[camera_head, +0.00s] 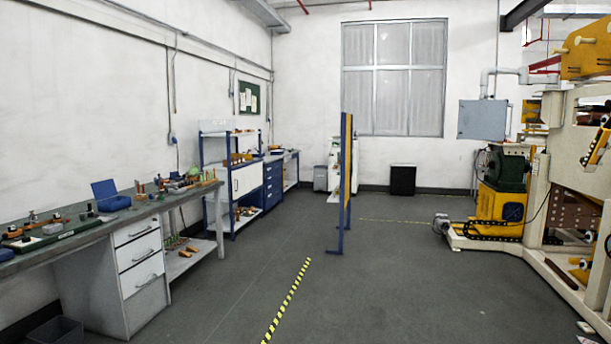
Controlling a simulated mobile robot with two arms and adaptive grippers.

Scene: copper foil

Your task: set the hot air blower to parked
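I cannot pick out the hot air blower for certain. On the right, a yellow and dark green machine unit (502,190) stands at the foot of a large cream machine (560,165). A small grey motor-like part (441,223) sits low at the machine's front left corner. A grey box (482,120) is near the back wall, with a pale pipe (505,73) above it. No control or its setting can be read from here. Neither of my grippers is in view.
A workbench (75,245) with tools and a blue box (110,195) runs along the left wall. A blue shelf unit (235,180) stands beyond it. A blue and yellow upright panel (345,180) stands mid-floor. The floor (390,290) between bench and machine is open, with a yellow-black stripe (288,300).

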